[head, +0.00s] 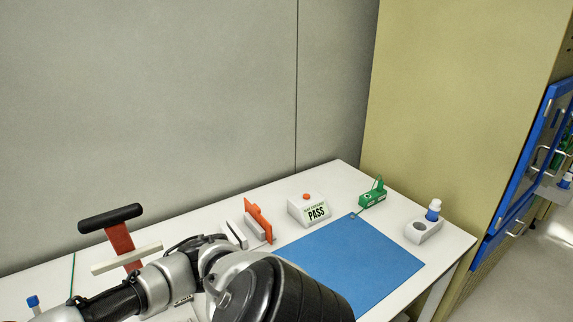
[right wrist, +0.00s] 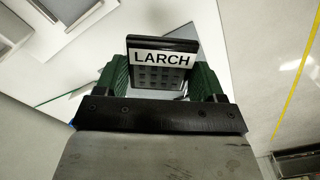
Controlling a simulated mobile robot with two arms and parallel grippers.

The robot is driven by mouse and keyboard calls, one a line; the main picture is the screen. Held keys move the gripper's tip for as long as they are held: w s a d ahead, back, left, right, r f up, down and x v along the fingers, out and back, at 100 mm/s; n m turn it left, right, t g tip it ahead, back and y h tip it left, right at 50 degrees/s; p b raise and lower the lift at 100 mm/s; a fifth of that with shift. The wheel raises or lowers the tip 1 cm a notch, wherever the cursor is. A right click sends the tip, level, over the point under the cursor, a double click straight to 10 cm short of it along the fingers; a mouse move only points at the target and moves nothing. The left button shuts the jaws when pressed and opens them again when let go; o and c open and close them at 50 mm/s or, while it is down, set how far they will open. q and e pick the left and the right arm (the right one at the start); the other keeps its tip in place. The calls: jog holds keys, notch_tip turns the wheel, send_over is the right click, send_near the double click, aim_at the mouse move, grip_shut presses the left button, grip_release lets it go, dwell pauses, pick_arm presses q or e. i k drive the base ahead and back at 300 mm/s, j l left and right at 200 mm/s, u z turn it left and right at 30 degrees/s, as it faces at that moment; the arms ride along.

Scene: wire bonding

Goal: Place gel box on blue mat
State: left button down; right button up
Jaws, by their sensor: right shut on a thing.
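In the right wrist view my right gripper (right wrist: 161,80) has its green fingers shut on a black box with a white LARCH label (right wrist: 161,59) and a grid of dark squares below it. I take it for the gel box. It is held over a white surface, and the gripper hides its lower part. The box does not show in the head view. The blue mat (head: 365,262) lies flat on the white table in the head view. It looks bare, and an arm of mine covers its near left part. My left gripper is not in view.
Behind the mat are an orange-and-white holder (head: 258,222), a white PASS box (head: 308,209) and a green device (head: 373,194). A red stand with a black bar (head: 118,238) is at the left.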

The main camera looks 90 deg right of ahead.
aim_at(325, 273)
jog(key=k+z, duration=0.15)
jog(key=z, duration=1.7)
jog(key=i, duration=0.05)
